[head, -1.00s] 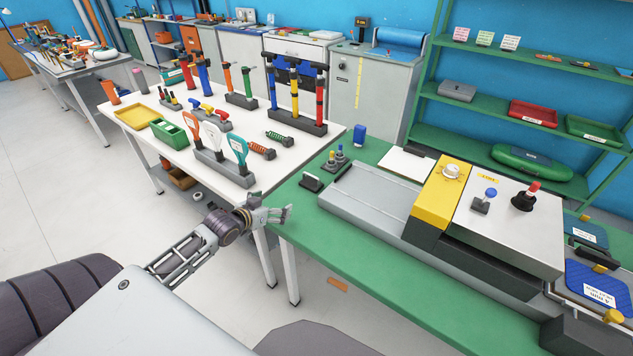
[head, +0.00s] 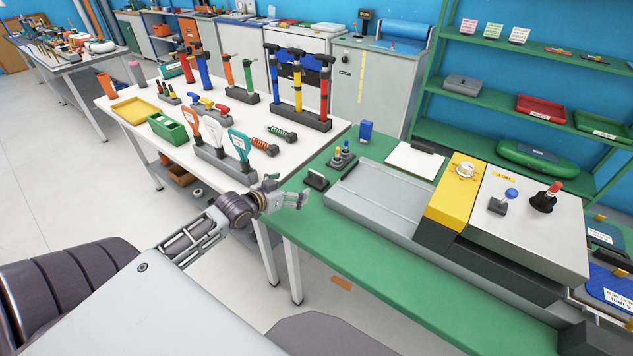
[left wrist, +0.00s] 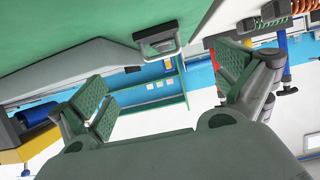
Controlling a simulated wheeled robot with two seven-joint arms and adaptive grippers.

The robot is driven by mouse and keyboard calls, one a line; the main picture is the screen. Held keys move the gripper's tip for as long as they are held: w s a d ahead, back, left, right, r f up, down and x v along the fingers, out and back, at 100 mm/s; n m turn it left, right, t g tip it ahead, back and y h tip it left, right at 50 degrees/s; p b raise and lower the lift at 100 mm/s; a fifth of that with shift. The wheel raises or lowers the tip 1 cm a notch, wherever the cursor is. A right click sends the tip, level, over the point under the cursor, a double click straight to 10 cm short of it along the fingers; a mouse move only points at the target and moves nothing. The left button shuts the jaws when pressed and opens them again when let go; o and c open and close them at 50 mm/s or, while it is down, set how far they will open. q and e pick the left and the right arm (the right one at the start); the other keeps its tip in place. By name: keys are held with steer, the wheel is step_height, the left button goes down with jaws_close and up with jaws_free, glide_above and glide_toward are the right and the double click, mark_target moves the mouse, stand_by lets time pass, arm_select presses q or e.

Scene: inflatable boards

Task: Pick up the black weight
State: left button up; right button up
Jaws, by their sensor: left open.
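The black weight (head: 316,180) is a small dark block with a handle, standing at the near left corner of the green bench (head: 352,268). In the left wrist view the weight (left wrist: 157,42) shows its grey-edged handle, above and between the fingers, with the picture tilted. My left gripper (head: 297,198) is open and empty, just left of and in front of the weight near the bench edge, apart from it. Its green-padded fingers (left wrist: 172,92) are spread wide in the left wrist view. My right gripper is out of view.
Right behind the weight are a holder with small pegs (head: 343,157) and a grey machine bed (head: 385,200) beside it. A blue block (head: 365,131) stands farther back. The white table (head: 205,175) at left holds pumps, springs and colored tools.

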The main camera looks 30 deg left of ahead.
mark_target(314, 182)
arm_select(q)
steer(key=shift+x, duration=3.1)
steer(key=shift+b+x, duration=0.3)
steer(key=shift+x, duration=0.75)
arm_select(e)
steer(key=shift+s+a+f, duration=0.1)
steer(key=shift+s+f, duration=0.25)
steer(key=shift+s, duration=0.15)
arm_select(q)
steer(key=shift+w, duration=0.1)
steer(key=shift+x, duration=2.45)
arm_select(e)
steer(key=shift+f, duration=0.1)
arm_select(q)
steer(key=shift+r, duration=0.1)
steer(key=shift+w+r, duration=0.1)
steer(key=c, duration=1.5)
